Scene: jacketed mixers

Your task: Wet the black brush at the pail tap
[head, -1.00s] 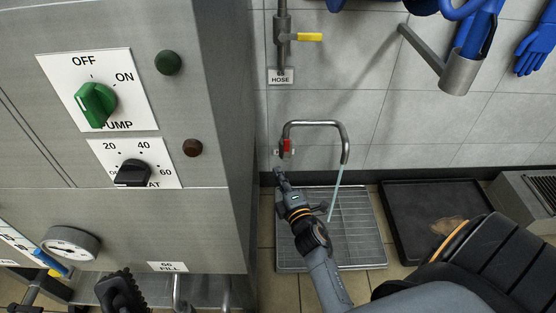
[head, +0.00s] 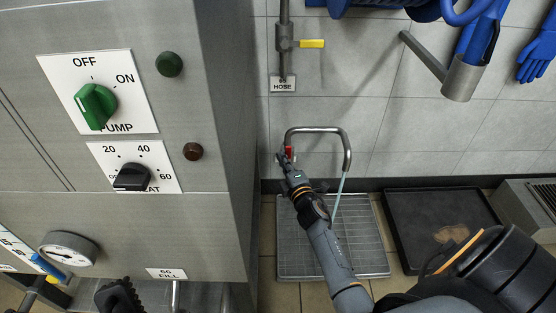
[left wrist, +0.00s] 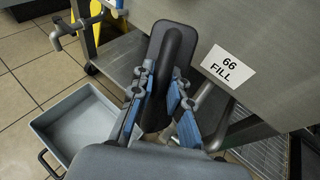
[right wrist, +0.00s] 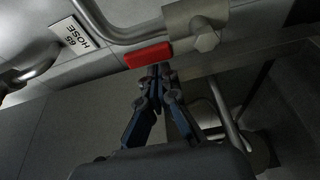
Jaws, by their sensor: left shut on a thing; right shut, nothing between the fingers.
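The pail tap (head: 318,131) is a bent steel pipe on the wall with a red lever (head: 288,152). A thin stream of water (head: 337,195) runs from its spout towards the floor grate. My right gripper (head: 284,162) is shut and empty, its fingertips at the red lever. In the right wrist view the closed fingertips (right wrist: 156,78) are just below the red lever (right wrist: 149,55); I cannot tell if they touch. My left gripper (left wrist: 158,100) is shut on the black brush (left wrist: 172,60).
A large steel machine (head: 120,228) with knobs fills the left. A floor grate (head: 355,245) lies under the tap and a black tray (head: 430,215) beside it. A grey bin (left wrist: 80,125) shows in the left wrist view. A hose valve (head: 284,42) is above the tap.

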